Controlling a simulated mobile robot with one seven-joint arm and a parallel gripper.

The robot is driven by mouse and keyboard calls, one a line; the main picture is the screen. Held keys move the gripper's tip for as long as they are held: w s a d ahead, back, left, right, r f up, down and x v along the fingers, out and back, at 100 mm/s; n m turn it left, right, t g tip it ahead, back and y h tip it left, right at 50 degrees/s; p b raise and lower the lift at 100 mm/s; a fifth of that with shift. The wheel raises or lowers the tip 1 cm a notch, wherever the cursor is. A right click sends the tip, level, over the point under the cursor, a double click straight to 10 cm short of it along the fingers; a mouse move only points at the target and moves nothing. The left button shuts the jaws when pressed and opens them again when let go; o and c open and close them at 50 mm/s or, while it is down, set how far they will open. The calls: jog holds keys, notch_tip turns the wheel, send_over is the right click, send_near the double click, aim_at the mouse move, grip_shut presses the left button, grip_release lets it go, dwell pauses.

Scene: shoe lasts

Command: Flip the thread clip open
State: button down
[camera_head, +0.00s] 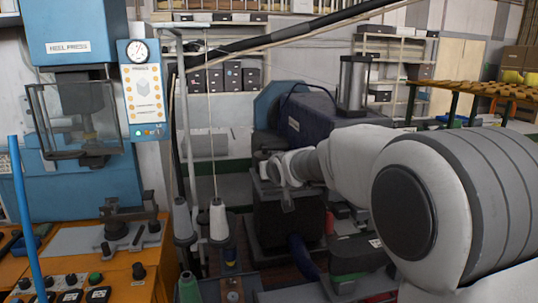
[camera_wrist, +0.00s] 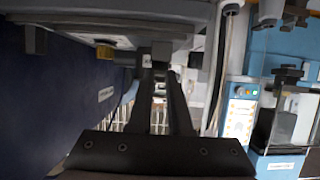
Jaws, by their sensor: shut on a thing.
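My gripper (camera_wrist: 156,58) shows in the wrist view, with its two long dark fingers reaching up from the broad dark palm and closing together at the tips. They are shut on a small dark part (camera_wrist: 147,61), which I take to be the thread clip. The fingertips cover much of it, so I cannot tell whether its flap is up or down. In the head view my arm reaches to the dark machine in the middle, and the fingers and the clip cannot be made out there.
The blue heel press (camera_head: 75,35) stands at left above an orange bench (camera_head: 150,262). White thread cones (camera_head: 218,220) stand on a rack left of my wrist. The dark sewing machine body (camera_head: 312,120) is close behind my wrist, and its dark blue side (camera_wrist: 60,100) fills the wrist view's left.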

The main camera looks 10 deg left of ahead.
jog(key=r+g+p, duration=0.1)
jog(key=p, duration=0.4)
jog(key=shift+w+r+g+h, duration=0.25)
jog(key=shift+r+g+h, duration=0.1)
jog(key=shift+g+h, duration=0.05)
jog(key=g+p, duration=0.1)
jog(key=p, duration=0.1)
jog(key=g+h+p, duration=0.1)
jog(key=p, duration=0.2)
jog(key=shift+w+a+r, duration=0.3)
jog(key=shift+w+r, duration=0.05)
jog(key=shift+w, duration=0.05)
jog(key=shift+w+a+r+g+h+p, duration=0.15)
jog(key=shift+w+g+h+p, duration=0.3)
jog(key=shift+g+p, duration=0.55)
jog(key=shift+w+a+g+h+p, duration=0.25)
jog(key=shift+g+h+p, duration=0.2)
jog(key=shift+g, duration=0.35)
jog(key=shift+w+r+g, duration=0.15)
jog(key=shift+w+g, duration=0.05)
jog(key=shift+g, duration=0.2)
jog(key=c, duration=0.8)
grip_release()
jog(key=shift+a, duration=0.1)
jog(key=shift+c, duration=0.2)
jog(key=shift+r, duration=0.15)
